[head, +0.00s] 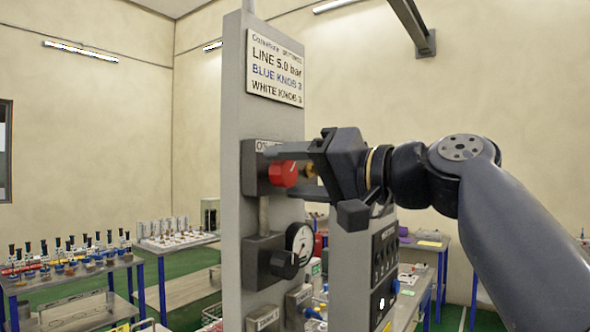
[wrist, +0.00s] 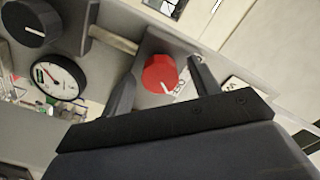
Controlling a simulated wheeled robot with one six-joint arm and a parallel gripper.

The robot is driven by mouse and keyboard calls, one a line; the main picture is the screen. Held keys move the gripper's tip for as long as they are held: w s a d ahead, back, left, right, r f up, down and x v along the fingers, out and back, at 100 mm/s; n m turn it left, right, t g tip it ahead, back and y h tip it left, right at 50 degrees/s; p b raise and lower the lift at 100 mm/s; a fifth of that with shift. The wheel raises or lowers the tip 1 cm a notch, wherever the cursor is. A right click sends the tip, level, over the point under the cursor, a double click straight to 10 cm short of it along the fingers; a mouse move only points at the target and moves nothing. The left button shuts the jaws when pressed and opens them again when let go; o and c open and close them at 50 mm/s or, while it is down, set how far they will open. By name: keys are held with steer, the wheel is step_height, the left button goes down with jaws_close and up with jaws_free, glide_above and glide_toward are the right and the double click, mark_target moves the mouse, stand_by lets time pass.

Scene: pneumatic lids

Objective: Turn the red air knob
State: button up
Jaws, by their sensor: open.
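The red air knob (head: 283,174) is on a dark block on the upright grey panel (head: 240,90) in the head view. My gripper (head: 285,172) is at the knob, coming from the right. In the wrist view the red knob (wrist: 160,73), with a white pointer line, lies between the two open fingers of my gripper (wrist: 162,85). Gaps show on both sides, and I cannot tell whether a finger touches it. The knob's label is partly hidden by my gripper.
A black knob (head: 284,264) and a round gauge (head: 300,240) sit lower on the panel. A sign (head: 275,66) is above. A second grey box (head: 350,270) stands close on the right, below my arm. A table with several bottles (head: 70,265) is at left.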

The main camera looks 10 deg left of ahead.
steer(key=shift+c, duration=0.6)
steer(key=c, duration=0.9)
steer(key=shift+o, duration=0.2)
steer(key=shift+m+p, duration=0.3)
steer(key=shift+m, duration=0.6)
steer(key=o, duration=1)
steer(key=b+v, duration=0.2)
steer(key=v, duration=0.9)
steer(key=shift+f+b, duration=0.1)
steer(key=shift+b, duration=0.25)
